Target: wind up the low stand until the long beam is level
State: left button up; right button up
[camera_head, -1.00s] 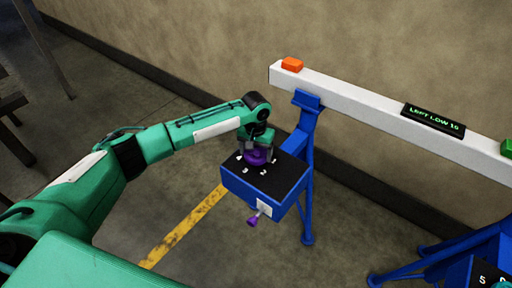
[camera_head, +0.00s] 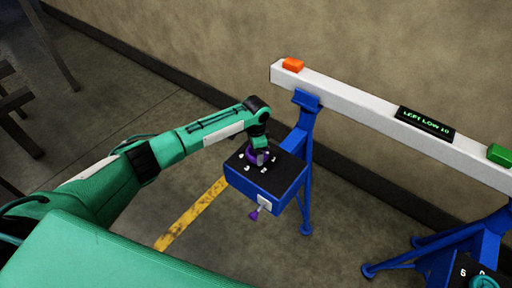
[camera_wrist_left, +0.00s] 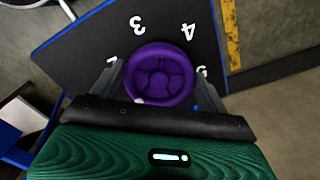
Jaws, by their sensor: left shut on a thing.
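The long white beam (camera_head: 350,106) rests on blue stands in the head view, and its display (camera_head: 426,123) reads "LEFT LOW 10". The left stand (camera_head: 306,120) carries a blue box (camera_head: 265,186) with a numbered black top. My left gripper (camera_head: 259,158) is over that top, shut on the purple knob (camera_head: 252,152). In the left wrist view the purple knob (camera_wrist_left: 158,76) is a spoked wheel between the two fingers, with white numerals around it. A purple-tipped lever (camera_head: 255,213) sticks out of the box front. My right gripper is not in view.
An orange block (camera_head: 293,64) and a green block (camera_head: 500,155) sit on the beam. The right stand (camera_head: 462,246) has a teal knob (camera_head: 484,284) at the lower right edge. A wall stands behind, and a yellow line (camera_head: 190,215) marks the floor.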

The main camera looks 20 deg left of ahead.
pick_arm(q)
jog(key=m, duration=0.4)
jog(key=shift+w+r+m+p, duration=0.1)
jog(key=shift+w+m+p, duration=0.1)
jog(key=shift+m+p, duration=0.15)
jog(key=m, duration=0.5)
jog(key=shift+w, duration=0.15)
jog(key=shift+m, duration=0.25)
jog(key=o, duration=1)
notch_tip(320, 180, up, 14)
jog(key=b, duration=0.1)
jog(key=shift+b, duration=0.3)
